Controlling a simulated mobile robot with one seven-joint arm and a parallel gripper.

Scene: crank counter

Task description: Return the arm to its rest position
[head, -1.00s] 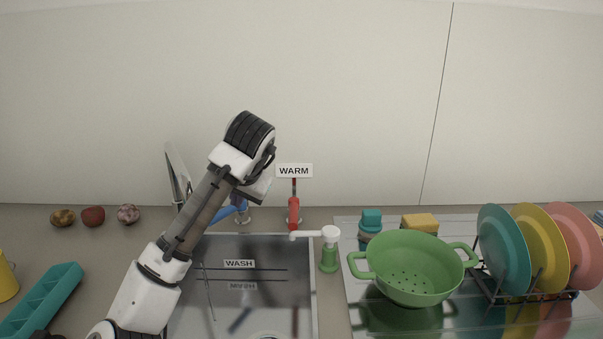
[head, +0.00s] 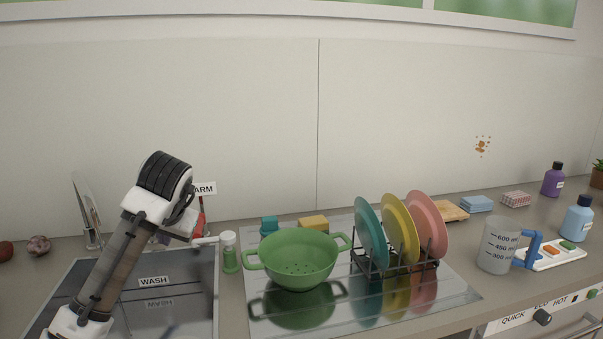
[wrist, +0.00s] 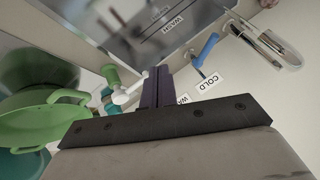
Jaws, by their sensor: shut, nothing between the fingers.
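My arm (head: 125,245) reaches up from the lower left in the head view, over the sink (head: 190,290). In the wrist view my gripper (wrist: 158,75) has its dark fingers together with nothing between them, above the sink's back edge. In the head view the fingers are hidden behind the wrist. The blue COLD lever (wrist: 205,48) is beside the fingers in the wrist view, apart from them. The red WARM lever (head: 201,228) is partly hidden by my wrist in the head view.
A green-and-white dispenser (head: 230,255) and a green colander (head: 295,258) stand right of the sink. A rack holds teal, yellow and pink plates (head: 425,225). A measuring jug (head: 497,248) stands farther right. The air above the counter is clear.

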